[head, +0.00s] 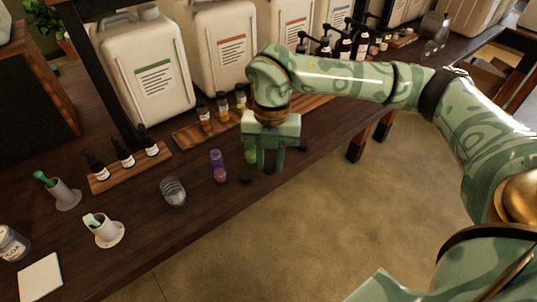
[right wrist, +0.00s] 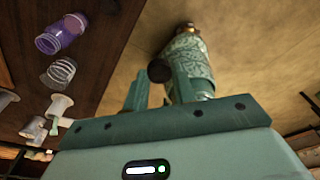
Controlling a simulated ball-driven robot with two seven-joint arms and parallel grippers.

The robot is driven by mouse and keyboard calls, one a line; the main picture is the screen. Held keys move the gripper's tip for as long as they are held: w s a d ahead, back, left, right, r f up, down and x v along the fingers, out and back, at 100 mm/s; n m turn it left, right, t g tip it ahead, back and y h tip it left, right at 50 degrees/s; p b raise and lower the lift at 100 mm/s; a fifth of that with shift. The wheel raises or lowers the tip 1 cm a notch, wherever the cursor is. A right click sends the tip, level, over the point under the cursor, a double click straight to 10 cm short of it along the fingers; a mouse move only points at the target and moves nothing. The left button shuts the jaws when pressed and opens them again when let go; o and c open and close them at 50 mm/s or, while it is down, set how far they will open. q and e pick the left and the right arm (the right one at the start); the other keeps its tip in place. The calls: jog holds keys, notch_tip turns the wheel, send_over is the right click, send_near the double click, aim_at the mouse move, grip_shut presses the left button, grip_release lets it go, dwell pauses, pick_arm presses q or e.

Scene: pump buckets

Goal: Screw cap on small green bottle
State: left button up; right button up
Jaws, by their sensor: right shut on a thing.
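The small green bottle (head: 251,155) stands near the front edge of the table in the head view, partly hidden by my right gripper. It looks bright green, and I cannot make out its top. My right gripper (head: 269,168) is just to the right of the bottle, fingers pointing down. In the right wrist view, my right gripper (right wrist: 158,78) is shut on a small dark round cap (right wrist: 159,71) at its fingertips. The cap is apart from the bottle as far as I can tell. My left gripper is not in view.
A purple bottle (head: 217,161) stands left of the green one, with a small dark cap (head: 245,179) on the table nearby. A clear glass jar (head: 173,191) is farther left. Wooden trays with dropper bottles (head: 123,150) and large white canisters (head: 145,70) stand behind. The table's front edge is close.

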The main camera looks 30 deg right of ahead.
jog(key=n, duration=0.5)
jog(key=shift+a+r+n+h, duration=0.3)
jog(key=shift+a+r+h, duration=0.05)
jog(key=shift+a+h, duration=0.05)
jog(key=n, duration=0.4)
jog(key=n+h, duration=0.1)
jog(key=n, duration=0.1)
jog(key=shift+a+r, duration=0.35)
jog(key=shift+r, duration=0.05)
jog(key=n, duration=0.4)
jog(key=shift+s+a+r+h, duration=0.1)
jog(key=shift+a+r+h, duration=0.1)
jog(key=shift+h, duration=0.1)
jog(key=n, duration=0.4)
jog(key=n+t, duration=0.1)
jog(key=n, duration=0.2)
jog(key=shift+s+a+r+h, duration=0.15)
jog(key=shift+a+r+h, duration=0.15)
jog(key=shift+r, duration=0.05)
jog(key=n, duration=0.7)
jog(key=s+a+r+n+t+y, duration=0.1)
jog(key=n, duration=0.6)
jog(key=n+t, duration=0.1)
jog(key=n, duration=0.6)
jog(key=shift+s+a+r+y, duration=0.15)
jog(key=shift+a+r+y, duration=0.2)
jog(key=shift+r+y, duration=0.05)
